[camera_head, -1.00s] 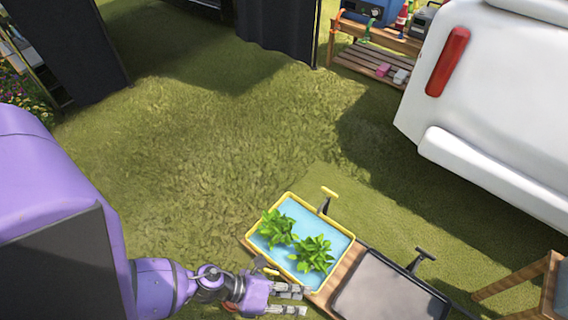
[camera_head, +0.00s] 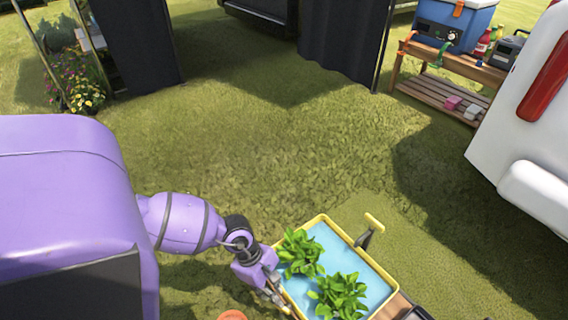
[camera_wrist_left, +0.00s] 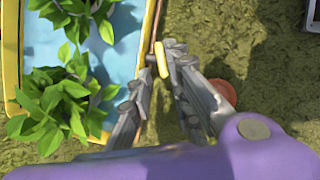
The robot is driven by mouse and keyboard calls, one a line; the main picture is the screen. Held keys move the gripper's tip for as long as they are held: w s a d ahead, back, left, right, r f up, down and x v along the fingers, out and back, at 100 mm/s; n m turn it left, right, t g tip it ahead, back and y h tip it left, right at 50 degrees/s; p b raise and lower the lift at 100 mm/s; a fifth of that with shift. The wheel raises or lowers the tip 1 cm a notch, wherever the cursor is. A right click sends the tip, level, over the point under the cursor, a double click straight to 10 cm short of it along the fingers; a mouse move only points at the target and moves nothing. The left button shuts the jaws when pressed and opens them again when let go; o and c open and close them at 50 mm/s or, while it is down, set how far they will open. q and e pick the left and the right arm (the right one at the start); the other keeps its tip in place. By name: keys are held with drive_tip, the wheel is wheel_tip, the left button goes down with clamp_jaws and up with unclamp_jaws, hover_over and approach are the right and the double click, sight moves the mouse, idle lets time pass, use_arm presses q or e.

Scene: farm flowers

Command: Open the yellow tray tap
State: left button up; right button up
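The yellow tray (camera_head: 378,263) holds blue water and two leafy green plants, and its yellow rim also shows in the left wrist view (camera_wrist_left: 11,60). A yellow-handled fitting (camera_head: 373,221) on a dark stem stands at its far right edge. My left gripper (camera_head: 275,297) is at the tray's left side, low by the rim. In the left wrist view my left gripper (camera_wrist_left: 155,62) has its fingers apart, with a small yellow handle (camera_wrist_left: 161,60) between or just beyond the tips, beside the tray. Contact cannot be told. My right gripper is not in view.
An orange round object (camera_head: 233,315) is on the grass close to my left gripper. A wooden shelf (camera_head: 452,66) with a blue cooler (camera_head: 455,22) stands at the back right. A white vehicle (camera_head: 525,130) is at the right. The grass in the middle is clear.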

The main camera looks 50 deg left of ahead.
use_arm(q)
drive_tip(key=b+x, duration=0.2)
drive_tip(key=x, duration=0.4)
drive_tip(key=shift+r, duration=0.1)
drive_tip(key=shift+d+f+b, duration=0.2)
drive_tip(key=shift+f+b, duration=0.15)
drive_tip(key=shift+b, duration=0.05)
drive_tip(key=shift+w+d+f, duration=0.1)
drive_tip(key=shift+d+f, duration=0.05)
drive_tip(key=shift+f, duration=0.15)
clamp_jaws()
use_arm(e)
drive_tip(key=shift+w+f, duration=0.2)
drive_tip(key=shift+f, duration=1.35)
